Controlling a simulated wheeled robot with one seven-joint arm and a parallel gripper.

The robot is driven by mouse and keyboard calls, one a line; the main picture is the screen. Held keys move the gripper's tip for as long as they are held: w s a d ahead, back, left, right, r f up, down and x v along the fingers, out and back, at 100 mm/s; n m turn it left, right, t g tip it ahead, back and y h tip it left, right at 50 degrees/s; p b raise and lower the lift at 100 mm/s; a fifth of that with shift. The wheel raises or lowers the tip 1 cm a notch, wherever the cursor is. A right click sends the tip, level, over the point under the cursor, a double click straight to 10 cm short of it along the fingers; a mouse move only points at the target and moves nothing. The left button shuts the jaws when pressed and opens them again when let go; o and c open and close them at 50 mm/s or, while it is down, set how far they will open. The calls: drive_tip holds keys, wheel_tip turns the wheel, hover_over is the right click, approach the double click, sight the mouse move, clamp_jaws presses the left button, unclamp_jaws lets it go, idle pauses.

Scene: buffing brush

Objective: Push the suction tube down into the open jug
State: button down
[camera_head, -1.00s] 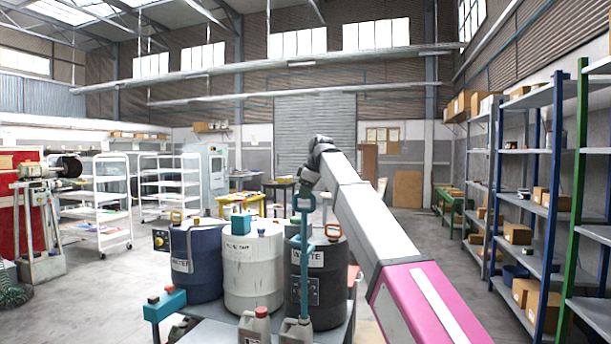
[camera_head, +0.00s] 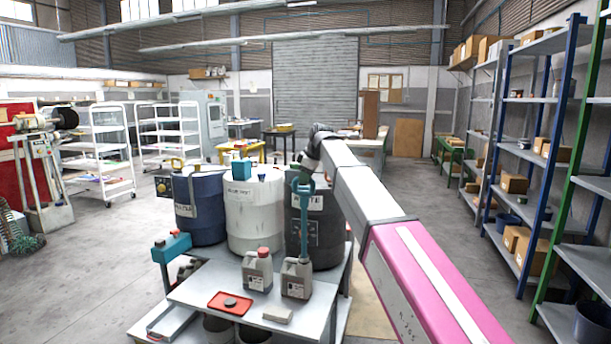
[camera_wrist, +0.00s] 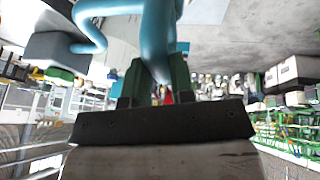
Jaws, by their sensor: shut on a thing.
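The teal suction tube (camera_head: 304,225) stands upright over the open grey jug (camera_head: 296,280) at the front of the table. Its lower end meets the jug's mouth; how deep it reaches inside is hidden. My gripper (camera_head: 303,180) is at the tube's top, at handle height, and shut on it. In the wrist view the teal tube (camera_wrist: 158,40) runs between the two green fingers of my gripper (camera_wrist: 155,82), and a curved teal part reaches out to the left.
A second grey jug with a red cap (camera_head: 257,270) stands just left. A red tray (camera_head: 230,303) and a pale block (camera_head: 277,315) lie in front. Blue (camera_head: 205,225), white (camera_head: 255,225) and black (camera_head: 325,235) drums stand close behind. Shelves (camera_head: 535,180) line the right.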

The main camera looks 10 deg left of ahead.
drive_tip(key=shift+s+f, duration=0.1)
drive_tip(key=shift+f, duration=0.2)
drive_tip(key=c, duration=1)
unclamp_jaws()
drive_tip(key=shift+r, duration=0.15)
drive_tip(key=v, duration=1)
drive_tip(key=shift+d+r, duration=0.15)
drive_tip(key=shift+r, duration=0.15)
